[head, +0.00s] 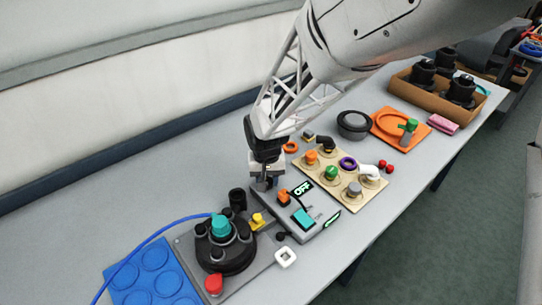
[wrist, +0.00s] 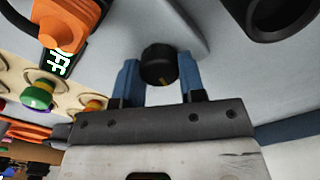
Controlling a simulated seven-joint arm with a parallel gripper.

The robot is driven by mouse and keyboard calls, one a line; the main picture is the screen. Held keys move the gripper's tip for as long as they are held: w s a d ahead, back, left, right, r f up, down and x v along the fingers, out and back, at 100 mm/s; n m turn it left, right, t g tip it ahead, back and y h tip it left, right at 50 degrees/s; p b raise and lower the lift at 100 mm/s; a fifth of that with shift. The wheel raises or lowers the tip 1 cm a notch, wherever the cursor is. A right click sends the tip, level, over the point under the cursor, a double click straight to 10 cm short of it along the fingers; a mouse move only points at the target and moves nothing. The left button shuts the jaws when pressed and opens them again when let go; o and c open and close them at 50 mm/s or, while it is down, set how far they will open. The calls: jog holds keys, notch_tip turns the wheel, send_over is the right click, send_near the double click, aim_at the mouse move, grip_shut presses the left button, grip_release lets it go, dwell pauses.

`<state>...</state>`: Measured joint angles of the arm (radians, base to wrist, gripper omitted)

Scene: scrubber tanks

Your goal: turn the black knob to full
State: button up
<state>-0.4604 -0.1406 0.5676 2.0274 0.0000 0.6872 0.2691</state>
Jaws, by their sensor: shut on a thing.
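The black knob (wrist: 158,66) sits on a grey face in the upper middle of the wrist view. In the head view my gripper (head: 266,182) points down at the back left end of the grey control box (head: 284,222) and hides the knob. A green OFF display (head: 303,187) is lit on the box; part of it also shows in the wrist view (wrist: 60,64).
An orange part (head: 284,197) and a teal rocker (head: 302,218) are on the box close to my gripper. A black cup (head: 237,198) and a round black tank top (head: 225,250) stand to the left. A beige board (head: 343,196) with several coloured knobs lies to the right.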

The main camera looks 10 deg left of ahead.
aim_at(268, 180)
jog(key=m, duration=0.4)
jog(key=shift+m, duration=0.3)
jog(key=shift+d+m, duration=0.1)
jog(key=shift+m, duration=1.6)
jog(key=o, duration=0.9)
jog(key=shift+o, duration=0.2)
jog(key=shift+r, duration=3.95)
